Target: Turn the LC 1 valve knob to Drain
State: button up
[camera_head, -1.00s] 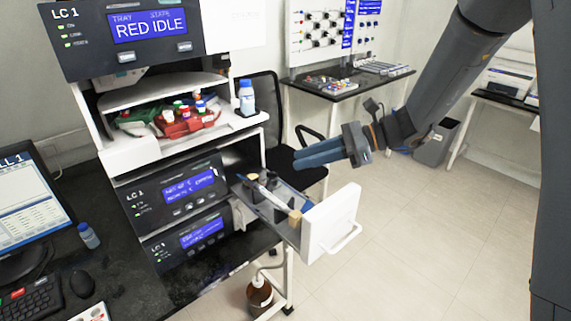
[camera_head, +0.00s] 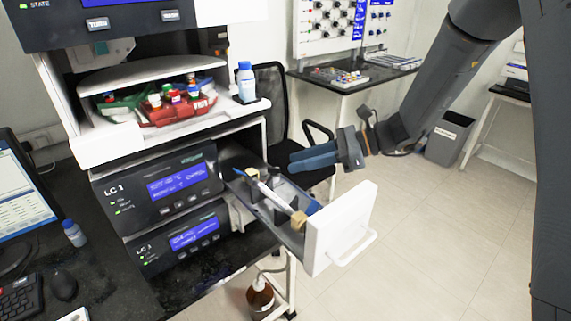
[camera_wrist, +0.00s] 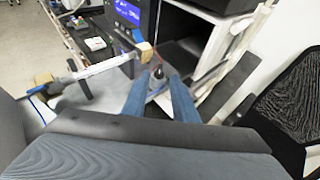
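The LC 1 stack (camera_head: 152,190) stands at left with blue displays. A drawer with a white front (camera_head: 340,228) is pulled out of its right side. In it lies a pale column (camera_head: 277,198) with tan end fittings, which also shows in the wrist view (camera_wrist: 100,68). A small dark knob on a grey base (camera_wrist: 158,73) shows beyond my fingertips in the wrist view; I cannot read its position or any Drain mark. My gripper (camera_head: 292,161) is above the drawer's far side. Its blue fingers (camera_wrist: 160,84) are apart and empty, pointing toward the knob; contact is not visible.
A shelf holds a red tray (camera_head: 182,108) and a blue-capped bottle (camera_head: 246,84) above the drawer. A brown bottle (camera_head: 260,296) stands below. A black chair (camera_head: 268,105) is close behind my gripper.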

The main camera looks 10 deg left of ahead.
aim_at(277, 168)
jog(key=shift+p+x, duration=0.55)
jog(key=shift+x, duration=1.75)
grip_shut()
